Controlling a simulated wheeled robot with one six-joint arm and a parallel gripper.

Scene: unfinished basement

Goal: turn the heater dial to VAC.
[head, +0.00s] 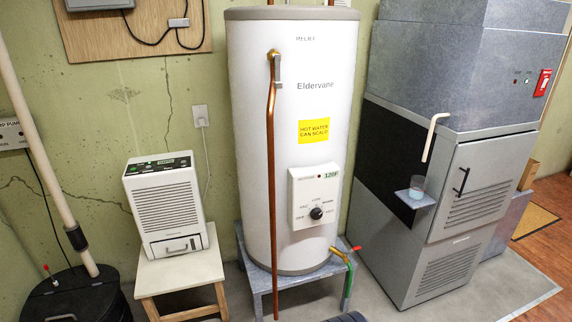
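The water heater (292,130) is a tall white cylinder marked Eldervane, standing upright on a grey-blue stand. Its white control panel (300,190) is on the lower front. The round black heater dial (316,213) sits low on this panel with small labels around it. A label that seems to read VAC (303,206) is to the dial's upper left. The dial's pointer is too small to read surely. A green display (331,175) on the panel reads 120F. My gripper is not in view.
A copper pipe (271,190) runs down the heater's front, left of the panel. A brass tap with a green hose (348,270) is below right. A dehumidifier (166,205) on a wooden stool stands left; a large grey unit (450,150) stands right. A dark object (346,317) shows at the bottom edge.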

